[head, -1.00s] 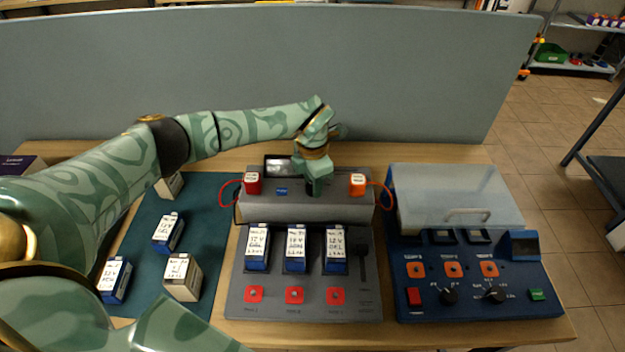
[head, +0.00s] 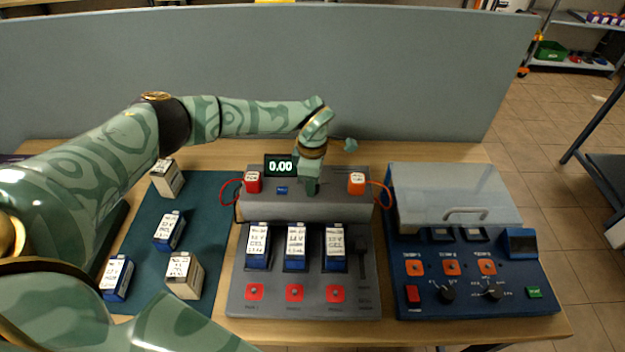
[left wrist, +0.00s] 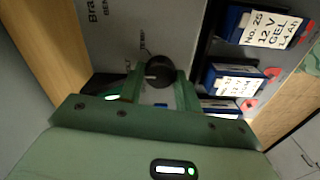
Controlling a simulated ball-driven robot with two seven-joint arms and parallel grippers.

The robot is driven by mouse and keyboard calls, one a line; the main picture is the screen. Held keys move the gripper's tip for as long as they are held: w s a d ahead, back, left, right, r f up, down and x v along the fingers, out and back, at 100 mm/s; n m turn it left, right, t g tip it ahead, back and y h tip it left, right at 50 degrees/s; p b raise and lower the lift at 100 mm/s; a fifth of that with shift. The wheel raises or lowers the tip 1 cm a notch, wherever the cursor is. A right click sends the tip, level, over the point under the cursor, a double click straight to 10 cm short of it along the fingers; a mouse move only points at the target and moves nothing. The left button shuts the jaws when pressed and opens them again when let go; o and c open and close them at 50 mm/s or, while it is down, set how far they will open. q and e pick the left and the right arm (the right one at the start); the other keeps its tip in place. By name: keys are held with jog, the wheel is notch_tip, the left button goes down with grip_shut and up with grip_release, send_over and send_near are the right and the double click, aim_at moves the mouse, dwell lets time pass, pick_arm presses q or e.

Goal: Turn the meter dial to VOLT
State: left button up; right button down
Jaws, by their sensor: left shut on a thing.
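The meter (head: 340,208) is a grey console at the middle of the bench, with a lit display (head: 280,166) reading 0.00. Its dial is a round black knob (left wrist: 160,70) with a white pointer mark, seen in the left wrist view. The small lettering around it is only partly visible, and I cannot tell which word the mark points at. My left gripper (head: 311,188) comes down on the console's top, right of the display. In the left wrist view its fingers (left wrist: 158,92) are shut on the knob, one on each side. In the head view the gripper hides the knob.
Three batteries (head: 296,245) stand in the grey tray in front. Loose batteries (head: 168,230) stand on the green mat (head: 212,195). A blue test unit (head: 470,305) stands right; a partition (head: 420,80) rises behind.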

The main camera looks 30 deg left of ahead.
dwell(0.4)
pick_arm(q)
jog(key=o, duration=1)
jog(key=shift+c, duration=0.2)
notch_tip(320, 180, up, 16)
jog(key=p, duration=0.1)
jog(key=shift+r, duration=0.2)
